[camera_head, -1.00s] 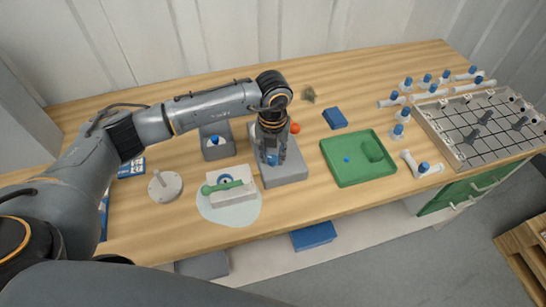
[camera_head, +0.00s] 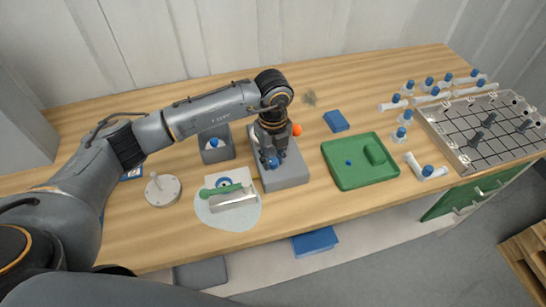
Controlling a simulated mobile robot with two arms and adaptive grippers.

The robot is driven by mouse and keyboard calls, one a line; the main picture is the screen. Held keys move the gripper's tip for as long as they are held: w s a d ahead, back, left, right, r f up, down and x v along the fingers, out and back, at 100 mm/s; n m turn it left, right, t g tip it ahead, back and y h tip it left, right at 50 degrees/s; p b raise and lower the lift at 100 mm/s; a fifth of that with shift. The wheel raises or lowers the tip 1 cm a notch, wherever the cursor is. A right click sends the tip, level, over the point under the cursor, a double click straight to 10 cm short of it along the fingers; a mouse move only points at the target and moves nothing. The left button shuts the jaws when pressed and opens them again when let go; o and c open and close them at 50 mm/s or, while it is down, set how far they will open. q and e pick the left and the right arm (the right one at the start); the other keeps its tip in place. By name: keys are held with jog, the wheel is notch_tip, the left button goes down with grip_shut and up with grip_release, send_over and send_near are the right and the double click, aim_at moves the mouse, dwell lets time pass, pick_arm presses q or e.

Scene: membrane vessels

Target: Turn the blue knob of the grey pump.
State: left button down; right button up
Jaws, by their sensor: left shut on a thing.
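The grey pump (camera_head: 288,174) stands on the wooden workbench, left of the green tray. Its blue knob (camera_head: 274,162) shows low between the fingers of my left gripper (camera_head: 272,159). The gripper reaches down from above and is shut on the knob; the fingers hide part of it. An orange-red round part (camera_head: 296,129) shows just right of the gripper, behind the pump's front. My right gripper is not in view.
Left of the pump is a pale round mat (camera_head: 215,220) with a white block and a green-handled tool (camera_head: 222,190). A grey box (camera_head: 216,156) stands behind it. The green tray (camera_head: 343,179) and a blue block (camera_head: 336,121) are to the right. A grid rack (camera_head: 455,146) is far right.

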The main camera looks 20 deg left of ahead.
aim_at(273, 161)
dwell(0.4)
pick_arm(q)
jog(key=c, duration=1.1)
grip_release()
jog(key=shift+o, duration=0.2)
notch_tip(273, 161, up, 12)
